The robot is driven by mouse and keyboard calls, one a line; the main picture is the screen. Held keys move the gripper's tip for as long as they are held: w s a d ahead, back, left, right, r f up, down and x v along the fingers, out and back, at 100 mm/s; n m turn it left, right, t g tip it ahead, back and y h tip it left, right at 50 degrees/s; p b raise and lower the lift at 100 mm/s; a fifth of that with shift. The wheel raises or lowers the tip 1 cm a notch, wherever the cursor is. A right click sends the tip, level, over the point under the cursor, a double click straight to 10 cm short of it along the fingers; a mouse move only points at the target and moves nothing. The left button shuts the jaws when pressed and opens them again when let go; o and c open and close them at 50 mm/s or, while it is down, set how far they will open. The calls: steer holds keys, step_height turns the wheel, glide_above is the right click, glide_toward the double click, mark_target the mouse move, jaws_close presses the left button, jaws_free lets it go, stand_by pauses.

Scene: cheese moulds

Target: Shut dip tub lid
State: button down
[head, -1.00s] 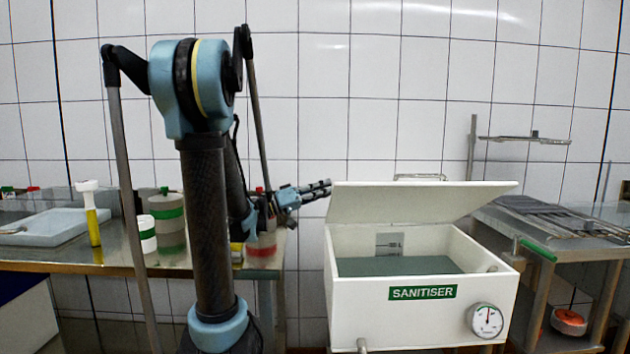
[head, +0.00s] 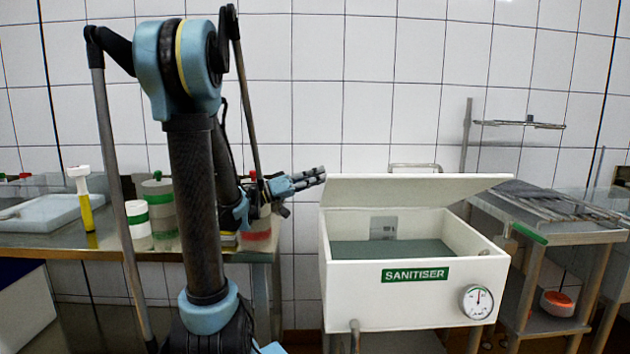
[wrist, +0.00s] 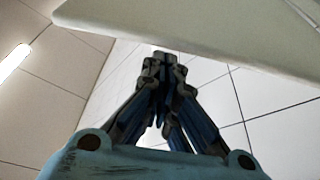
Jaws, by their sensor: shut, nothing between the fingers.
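The dip tub (head: 350,293) is a white box with a green SANITISER label and a round dial on its front. Its lid (head: 415,190) is open, tilted up above the tub, with a handle (head: 415,168) showing behind its upper edge. Grey-green liquid shows inside the tub. My gripper (head: 322,174) is shut and empty, at the left end of the lid near its upper left corner. In the wrist view my gripper (wrist: 160,62) points at the lid's pale edge (wrist: 215,32); I cannot tell whether they touch.
A steel rack table (head: 590,236) stands close to the tub's right. A tiled wall is behind.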

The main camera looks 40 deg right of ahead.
step_height(320, 180, up, 9)
steer(key=shift+r, duration=0.15)
stand_by(0.4)
steer(key=shift+d, duration=0.1)
steer(key=s+d+r+m+g+y, duration=0.15)
steer(key=s+d+y, duration=0.25)
steer(key=d, duration=0.4)
steer(key=s+d+r+m+y, duration=0.15)
steer(key=s+d+y, duration=0.25)
steer(key=d, duration=0.4)
steer(key=s+d+r+m+t+y, duration=0.3)
steer(key=s+d+y, duration=0.4)
steer(key=s, duration=0.6)
steer(key=shift+g+h, duration=0.4)
steer(key=shift+g, duration=0.05)
steer(key=x, duration=0.6)
steer(key=d+x, duration=0.1)
steer(key=x, duration=0.2)
steer(key=shift+s+d+r, duration=0.1)
steer(key=shift+s+d, duration=0.05)
steer(key=shift+s, duration=0.1)
steer(key=f, duration=0.1)
steer(key=s+f, duration=0.1)
steer(key=shift+s+a+f, duration=0.2)
steer(key=shift+a+f, duration=0.15)
steer(key=shift+a, duration=0.05)
steer(key=shift+s+a+f, duration=0.15)
steer(key=shift+s+f, duration=0.05)
steer(key=shift+f, duration=0.25)
